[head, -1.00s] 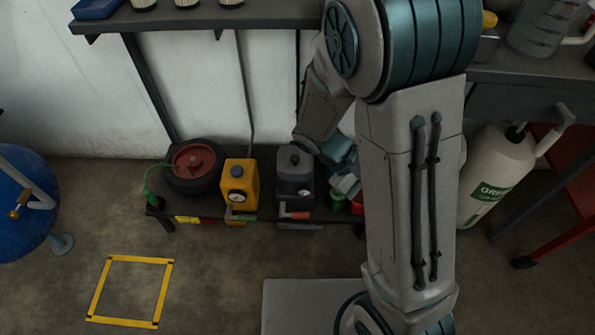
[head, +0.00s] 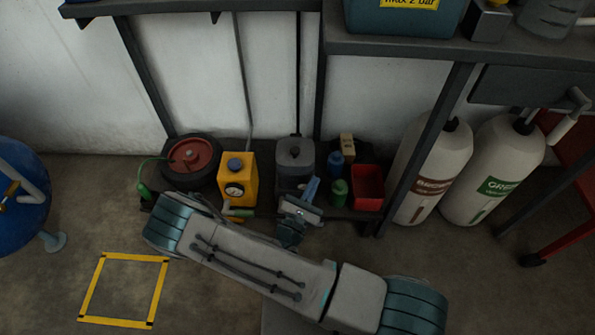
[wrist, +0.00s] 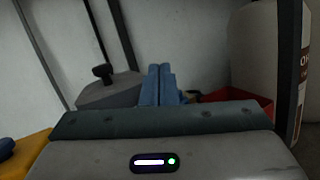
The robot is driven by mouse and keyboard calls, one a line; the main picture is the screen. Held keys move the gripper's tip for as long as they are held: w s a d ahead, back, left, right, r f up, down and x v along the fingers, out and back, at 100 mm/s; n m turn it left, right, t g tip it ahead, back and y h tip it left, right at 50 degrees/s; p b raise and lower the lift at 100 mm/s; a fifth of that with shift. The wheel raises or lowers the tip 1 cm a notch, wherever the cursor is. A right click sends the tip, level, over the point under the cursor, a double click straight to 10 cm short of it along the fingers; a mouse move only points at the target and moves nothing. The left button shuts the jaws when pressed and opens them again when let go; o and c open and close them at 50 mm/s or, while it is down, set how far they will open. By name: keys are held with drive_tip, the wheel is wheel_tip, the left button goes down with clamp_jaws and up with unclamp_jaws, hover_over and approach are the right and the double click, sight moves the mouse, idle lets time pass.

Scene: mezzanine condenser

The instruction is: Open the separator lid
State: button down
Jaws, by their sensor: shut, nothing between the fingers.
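A dark grey box with a grey lid and a black knob on top, which looks like the separator (head: 294,178), stands on the low shelf against the wall. Its lid (head: 295,150) looks closed. In the wrist view the grey lid (wrist: 112,91) with its black knob shows to the left of the fingers. My gripper (head: 313,182) is at the box's front right, its blue fingers pointing toward the shelf. The fingers (wrist: 159,82) are shut together and empty. It cannot be told whether they touch the box. My wrist hides part of the box's lower front.
A shelf post (head: 418,150) and gas cylinders stand further right.

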sight(297, 173)
drive_tip(key=a+f+n+t+y, duration=0.2)
drive_tip(key=a+f+n+y, duration=0.35)
drive_tip(key=n+y, duration=0.2)
drive_tip(key=shift+m+y, duration=0.35)
drive_tip(key=shift+y, duration=0.1)
drive_tip(key=b+x, duration=0.1)
drive_tip(key=x, duration=0.2)
drive_tip(key=b+x, duration=0.1)
drive_tip(key=x, duration=0.2)
drive_tip(key=d+b+x, duration=0.1)
drive_tip(key=b+x, duration=0.1)
drive_tip(key=x, duration=0.1)
drive_tip(key=shift+w+f, duration=0.25)
drive_tip(key=shift+f, duration=0.05)
drive_tip(key=shift+a+r+p, duration=0.1)
drive_tip(key=shift+r+p, duration=0.05)
drive_tip(key=shift+p, duration=0.3)
drive_tip(key=shift+s+r+g+p, duration=0.1)
drive_tip(key=shift+r+g+p, duration=0.2)
drive_tip(key=shift+p, duration=0.4)
